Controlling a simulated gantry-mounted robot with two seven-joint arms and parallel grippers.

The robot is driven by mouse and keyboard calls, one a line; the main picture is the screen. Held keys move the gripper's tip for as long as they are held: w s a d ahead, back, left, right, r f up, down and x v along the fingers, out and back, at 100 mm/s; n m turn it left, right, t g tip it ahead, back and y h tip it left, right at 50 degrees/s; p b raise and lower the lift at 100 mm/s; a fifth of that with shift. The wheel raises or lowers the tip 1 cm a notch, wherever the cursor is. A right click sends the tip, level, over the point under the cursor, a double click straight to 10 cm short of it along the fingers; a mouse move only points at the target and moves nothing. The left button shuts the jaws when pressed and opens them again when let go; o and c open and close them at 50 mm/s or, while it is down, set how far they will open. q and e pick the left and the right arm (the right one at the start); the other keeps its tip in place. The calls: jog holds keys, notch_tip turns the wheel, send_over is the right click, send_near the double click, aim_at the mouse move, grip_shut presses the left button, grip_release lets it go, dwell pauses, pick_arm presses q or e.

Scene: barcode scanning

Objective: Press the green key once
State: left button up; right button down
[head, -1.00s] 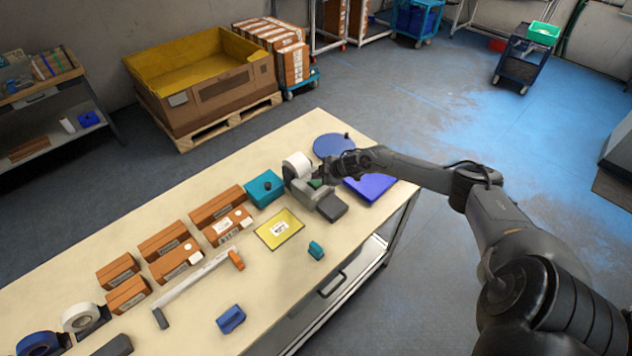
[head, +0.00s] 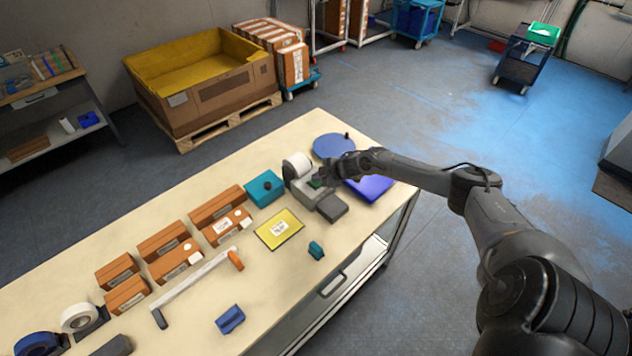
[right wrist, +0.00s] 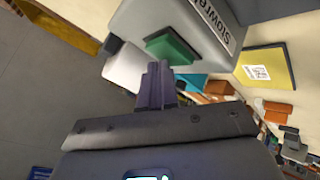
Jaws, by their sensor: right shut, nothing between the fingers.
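The green key (right wrist: 172,46) is a raised block on the grey label printer (right wrist: 200,22) in the right wrist view. In the head view the printer (head: 308,193) stands near the table's far right end with a white roll, and a sliver of the green key (head: 315,183) shows. My right gripper (right wrist: 156,72) is shut and empty, its fingertips just short of the key in the picture; I cannot tell if they touch. In the head view my right gripper (head: 328,178) is over the printer. My left gripper is not in view.
A teal box (head: 265,188) stands left of the printer, a round blue disc (head: 333,146) behind it and a flat blue box (head: 372,187) to its right. A yellow mat (head: 279,230) with a label lies in front. Several brown cartons (head: 222,226) line the table.

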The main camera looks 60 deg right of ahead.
aim_at(318, 182)
jog(key=shift+f+b, duration=0.3)
jog(key=shift+f, duration=0.2)
jog(key=shift+r, duration=0.15)
dwell(0.5)
jog(key=shift+r+p, duration=0.4)
jog(key=shift+p, duration=0.2)
jog(key=shift+r+p, duration=0.5)
jog(key=shift+r, duration=0.1)
notch_tip(318, 182, up, 5)
jog(key=p, duration=0.4)
jog(key=shift+p, duration=0.4)
